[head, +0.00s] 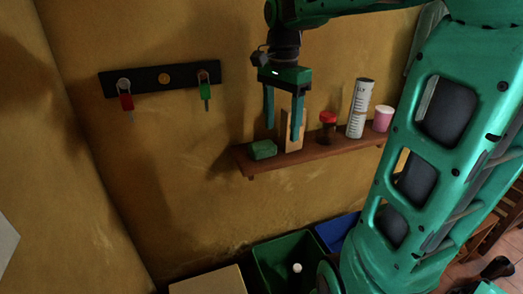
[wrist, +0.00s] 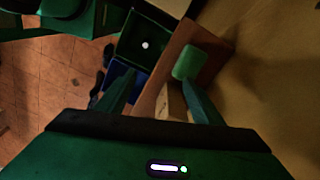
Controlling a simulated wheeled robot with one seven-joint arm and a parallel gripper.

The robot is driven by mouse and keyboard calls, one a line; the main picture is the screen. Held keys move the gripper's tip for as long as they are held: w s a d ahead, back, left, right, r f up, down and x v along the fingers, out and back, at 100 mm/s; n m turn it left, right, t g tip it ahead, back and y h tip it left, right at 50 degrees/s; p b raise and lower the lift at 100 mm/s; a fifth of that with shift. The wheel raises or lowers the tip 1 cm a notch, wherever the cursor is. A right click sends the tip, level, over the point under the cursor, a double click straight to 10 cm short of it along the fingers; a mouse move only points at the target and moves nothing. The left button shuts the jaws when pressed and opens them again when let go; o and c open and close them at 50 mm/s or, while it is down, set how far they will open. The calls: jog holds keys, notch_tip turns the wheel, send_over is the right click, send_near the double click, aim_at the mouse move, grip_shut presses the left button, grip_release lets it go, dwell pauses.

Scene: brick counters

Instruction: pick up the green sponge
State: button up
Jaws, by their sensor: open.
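The green sponge (head: 263,149) lies near the left end of the wooden wall shelf (head: 335,144). It also shows in the wrist view (wrist: 188,62), on the shelf beyond the fingertips. My gripper (head: 283,134) points down in front of the shelf, just right of the sponge in the head view. Its two fingers are apart with nothing gripped; the fingertips also show in the wrist view (wrist: 159,84). A tan upright block (head: 293,127) stands beside the sponge, partly behind my gripper. In the wrist view the block (wrist: 172,101) appears between the fingers.
Right along the shelf stand a red-lidded jar (head: 327,130), a tall printed cylinder (head: 360,108) and a pink cup (head: 383,118). A rack (head: 160,79) with hanging keys is on the wall. Green (head: 283,262) and blue (head: 337,232) bins stand below. Wall space left of the shelf is clear.

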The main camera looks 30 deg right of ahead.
jog(key=w+a+r+m, duration=0.2)
jog(key=w+r+m, duration=0.1)
jog(key=w, duration=0.3)
send_over(261, 145)
jog(key=f, duration=0.5)
jog(key=shift+d+f, duration=0.15)
jog(key=shift+d, duration=0.25)
jog(key=shift+w+a+f, duration=0.1)
jog(key=shift+a+f, duration=0.1)
jog(key=shift+f, duration=1.15)
jog(key=shift+a+f, duration=0.2)
jog(key=shift+f, duration=1.1)
jog(key=c, duration=1.1)
